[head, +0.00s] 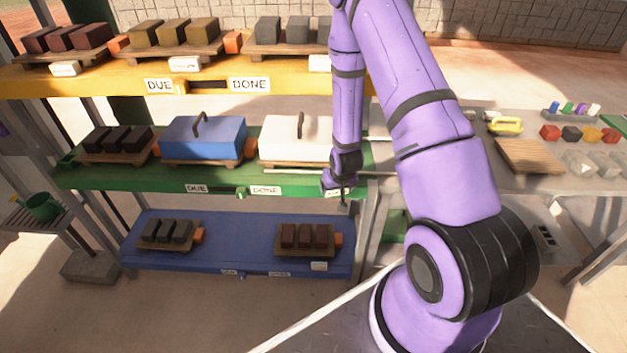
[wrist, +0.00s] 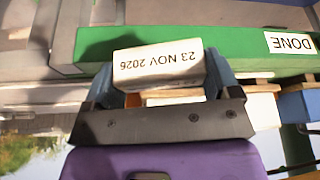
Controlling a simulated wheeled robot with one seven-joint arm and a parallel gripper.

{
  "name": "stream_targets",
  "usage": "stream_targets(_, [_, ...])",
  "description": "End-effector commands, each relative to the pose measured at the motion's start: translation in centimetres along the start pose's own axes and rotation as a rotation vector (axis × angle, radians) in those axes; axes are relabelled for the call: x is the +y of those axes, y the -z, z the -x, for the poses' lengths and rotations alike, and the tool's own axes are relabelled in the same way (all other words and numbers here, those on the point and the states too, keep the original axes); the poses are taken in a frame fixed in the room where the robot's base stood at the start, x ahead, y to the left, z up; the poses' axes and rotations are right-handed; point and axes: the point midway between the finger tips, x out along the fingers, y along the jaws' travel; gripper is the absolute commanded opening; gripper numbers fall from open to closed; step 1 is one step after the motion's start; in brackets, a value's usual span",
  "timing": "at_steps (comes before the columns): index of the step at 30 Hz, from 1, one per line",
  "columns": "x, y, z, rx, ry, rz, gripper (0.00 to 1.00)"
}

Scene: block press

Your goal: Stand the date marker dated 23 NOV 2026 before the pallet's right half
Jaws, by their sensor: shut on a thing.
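My gripper (wrist: 160,68) is shut on a white date marker (wrist: 160,64), which reads 23 NOV 2026 upside down in the wrist view. In the head view my gripper (head: 341,192) is at the right end of the green shelf (head: 130,181), near its front edge, with the marker (head: 333,193) small and partly hidden there. A white cover (head: 285,130) stands on a pallet at the right of the green shelf. Its right side is hidden behind my arm. In the wrist view the DONE label (wrist: 290,43) is on the green shelf's edge, right of the marker.
A blue cover (head: 203,138) and a pallet of dark blocks (head: 115,140) stand left of the white cover. The yellow shelf (head: 110,80) above and blue shelf (head: 240,225) below carry pallets of blocks. A grey table (head: 480,155) at right holds a slatted pallet and blocks.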

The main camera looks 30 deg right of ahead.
Motion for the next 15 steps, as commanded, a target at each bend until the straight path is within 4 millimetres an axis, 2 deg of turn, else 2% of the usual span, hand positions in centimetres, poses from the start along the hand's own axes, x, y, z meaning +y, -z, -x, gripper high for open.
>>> stream_targets(1, [2.3,0.2,0.8,0.003,-0.021,-0.051,0.58])
stream_targets(3, [4.8,0.2,1.7,0.002,-0.044,-0.108,0.58])
stream_targets(6, [7.5,0.0,2.8,0.000,-0.069,-0.171,0.58])
stream_targets(11, [9.7,-0.2,3.6,0.001,-0.090,-0.224,0.58])
stream_targets(15, [8.8,0.7,3.3,0.001,-0.093,-0.230,0.58])
